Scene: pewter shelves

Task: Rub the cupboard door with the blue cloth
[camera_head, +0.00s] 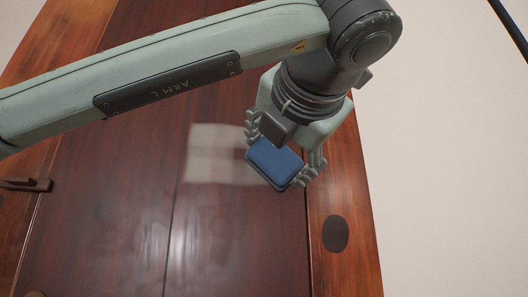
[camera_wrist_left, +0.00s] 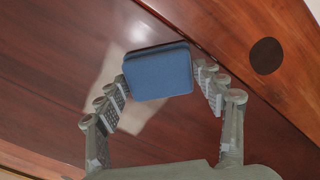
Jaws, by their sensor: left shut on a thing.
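The blue cloth (camera_head: 274,164) looks like a folded, rounded block. My left gripper (camera_head: 285,160) is shut on it, with a finger on each side. The cloth also shows between the fingertips in the left wrist view (camera_wrist_left: 158,71). The cupboard door (camera_head: 110,215) is dark reddish wood and lies behind the gripper and cloth. A pale, roughly rectangular patch (camera_head: 212,155) shows on the door just left of the cloth, and part of it is hidden behind the cloth. I cannot tell whether the cloth touches the door. My right gripper is not in view.
An orange-brown wooden frame (camera_head: 350,265) with a dark oval spot (camera_head: 335,234) borders the door on the right. A dark handle (camera_head: 27,184) sticks out at the left. A plain pale wall (camera_head: 450,170) lies to the right of the cupboard.

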